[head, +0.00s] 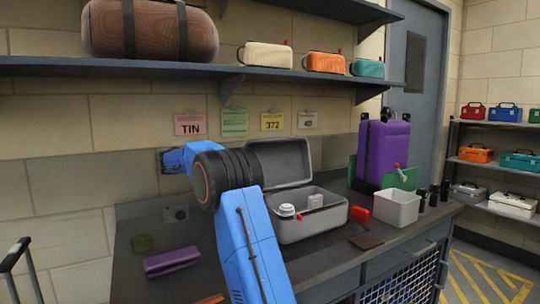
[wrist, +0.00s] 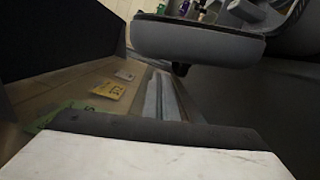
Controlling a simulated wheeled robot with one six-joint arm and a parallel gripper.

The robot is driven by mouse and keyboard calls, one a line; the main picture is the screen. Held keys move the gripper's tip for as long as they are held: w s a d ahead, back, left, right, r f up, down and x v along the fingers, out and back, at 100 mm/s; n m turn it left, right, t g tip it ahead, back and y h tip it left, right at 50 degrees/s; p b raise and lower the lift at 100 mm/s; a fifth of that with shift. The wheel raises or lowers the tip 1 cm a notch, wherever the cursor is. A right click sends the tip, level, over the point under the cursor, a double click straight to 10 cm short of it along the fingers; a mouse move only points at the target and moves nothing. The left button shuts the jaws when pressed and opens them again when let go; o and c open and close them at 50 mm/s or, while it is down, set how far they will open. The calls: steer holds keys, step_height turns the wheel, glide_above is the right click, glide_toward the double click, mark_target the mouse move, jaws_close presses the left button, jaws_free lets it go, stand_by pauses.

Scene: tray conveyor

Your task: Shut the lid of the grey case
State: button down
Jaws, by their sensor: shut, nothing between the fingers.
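The grey case (head: 310,228) stands on the workbench with its lid (head: 280,163) raised and tilted back towards the wall. A white round item (head: 287,210) and another pale item (head: 315,201) lie inside it. My arm stands in front and to the left of the case, and hides my gripper in the head view. In the wrist view my gripper (wrist: 155,128) fills the bottom as a dark bar and pale block, shut and empty. A grey rounded edge, probably the lid (wrist: 198,42), is ahead of it, apart from it in the picture.
A shelf (head: 200,70) with a brown bag (head: 150,30) hangs above. A purple case (head: 172,260) lies at the left. Tags (wrist: 108,90) hang on the wall.

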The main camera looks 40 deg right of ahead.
steer(key=shift+m+g, duration=0.6)
steer(key=shift+g, duration=0.3)
steer(key=x, duration=0.4)
steer(key=w+f+x, duration=0.1)
steer(key=x, duration=0.8)
steer(key=shift+d+f, duration=0.3)
steer(key=shift+d, duration=0.5)
steer(key=shift+y, duration=0.3)
